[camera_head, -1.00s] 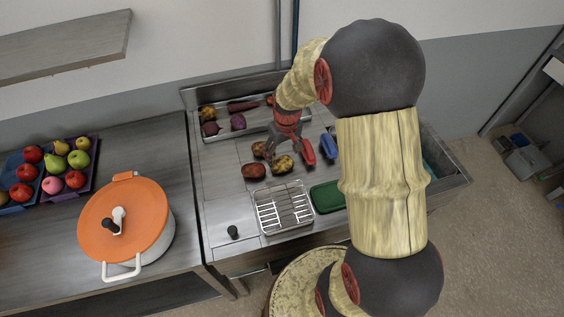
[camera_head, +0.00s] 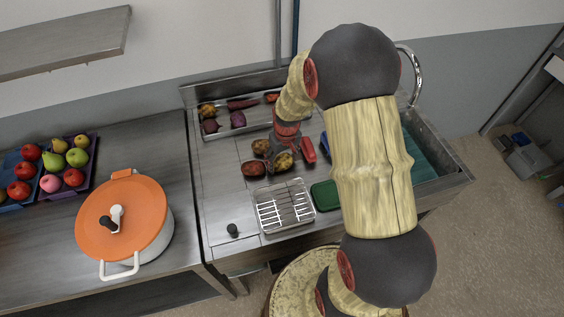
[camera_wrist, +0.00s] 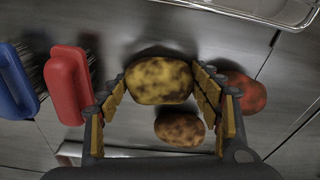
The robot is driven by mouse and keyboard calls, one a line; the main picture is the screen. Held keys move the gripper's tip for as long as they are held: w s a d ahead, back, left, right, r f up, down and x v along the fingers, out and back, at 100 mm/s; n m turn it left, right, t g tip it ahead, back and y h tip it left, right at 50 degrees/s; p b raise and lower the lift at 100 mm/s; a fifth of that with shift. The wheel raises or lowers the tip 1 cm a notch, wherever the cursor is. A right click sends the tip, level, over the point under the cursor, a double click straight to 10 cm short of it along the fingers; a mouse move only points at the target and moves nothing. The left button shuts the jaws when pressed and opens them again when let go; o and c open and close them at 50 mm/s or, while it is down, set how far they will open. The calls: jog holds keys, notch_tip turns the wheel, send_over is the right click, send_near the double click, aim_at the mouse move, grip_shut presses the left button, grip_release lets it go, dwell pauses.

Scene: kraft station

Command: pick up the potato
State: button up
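A yellow potato with dark brown patches (camera_wrist: 158,80) lies between the two fingers of my gripper (camera_wrist: 158,88) in the wrist view. One finger stands on each side of it, very close; I cannot tell if they touch it. The fingers are spread about as wide as the potato. In the head view my gripper (camera_head: 284,150) points down over this potato (camera_head: 284,162), which seems to rest on the steel counter. A browner potato (camera_wrist: 180,128) lies close beside it, and a reddish one (camera_wrist: 242,92) lies just outside the right finger.
A red-handled brush (camera_wrist: 70,85) and a blue-handled brush (camera_wrist: 14,82) lie left of my gripper in the wrist view. A wire rack tray (camera_head: 285,206) stands nearby. A vegetable tray (camera_head: 252,122) is at the back. An orange-lidded pot (camera_head: 124,217) stands on the left counter.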

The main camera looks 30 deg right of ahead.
jog(key=c, duration=0.5)
jog(key=shift+c, duration=0.2)
jog(key=shift+r, duration=0.15)
